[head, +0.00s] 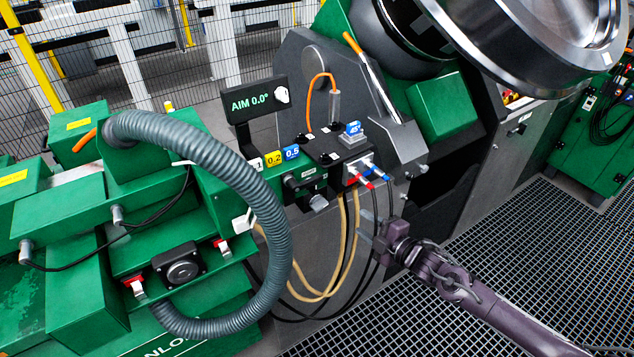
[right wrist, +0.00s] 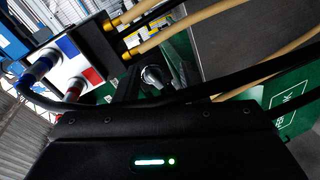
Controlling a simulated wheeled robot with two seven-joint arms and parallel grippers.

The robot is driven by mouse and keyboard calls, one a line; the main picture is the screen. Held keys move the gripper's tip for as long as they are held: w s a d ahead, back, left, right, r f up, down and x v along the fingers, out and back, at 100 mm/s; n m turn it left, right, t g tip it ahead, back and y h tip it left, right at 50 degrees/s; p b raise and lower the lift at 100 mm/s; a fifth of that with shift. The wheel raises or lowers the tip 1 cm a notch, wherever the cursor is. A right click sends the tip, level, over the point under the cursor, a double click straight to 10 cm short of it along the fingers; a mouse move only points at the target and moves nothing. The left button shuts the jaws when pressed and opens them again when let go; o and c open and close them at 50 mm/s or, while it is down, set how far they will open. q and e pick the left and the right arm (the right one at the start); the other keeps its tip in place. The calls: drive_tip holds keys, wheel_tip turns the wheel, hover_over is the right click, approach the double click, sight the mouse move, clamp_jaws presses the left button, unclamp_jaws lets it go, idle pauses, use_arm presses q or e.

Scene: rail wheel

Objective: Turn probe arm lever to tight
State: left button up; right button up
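A black clamp with a short lever (head: 300,180) sits on the machine front, below the white, yellow and blue tags. A grey knob (head: 318,203) hangs at its lower right. A round grey knob also shows in the right wrist view (right wrist: 153,76), partly behind a black cable; I cannot tell its setting. My right gripper (head: 368,229) is to the right of and below the lever, beside the hanging cables. Its fingers look apart and nothing shows between them. Its fingertips are not clear in the right wrist view. My left gripper is not in view.
A connector box (head: 357,174) with red and blue plugs stands right of the lever; it is close in the right wrist view (right wrist: 80,62). Tan cables (head: 343,245) and black cables hang below it. A grey corrugated hose (head: 265,200) arches at left. Grating floor (head: 545,220) is clear at right.

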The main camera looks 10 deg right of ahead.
sight(314, 183)
drive_tip(key=s+a+r+n+g+y, duration=0.15)
drive_tip(key=a+r+n+y, duration=0.45)
drive_tip(key=r, duration=0.7)
drive_tip(key=shift+n+t+h, duration=0.25)
drive_tip(key=shift+n+h, duration=0.15)
drive_tip(key=shift+n, duration=0.1)
drive_tip(key=p+x, duration=0.1)
drive_tip(key=x, duration=0.2)
drive_tip(key=p+x, duration=0.1)
drive_tip(key=x, duration=0.2)
drive_tip(key=shift+a+r, duration=0.15)
drive_tip(key=shift+a, duration=0.3)
drive_tip(key=shift+w+a+p, duration=0.35)
drive_tip(key=shift+w+a, duration=0.15)
clamp_jaws()
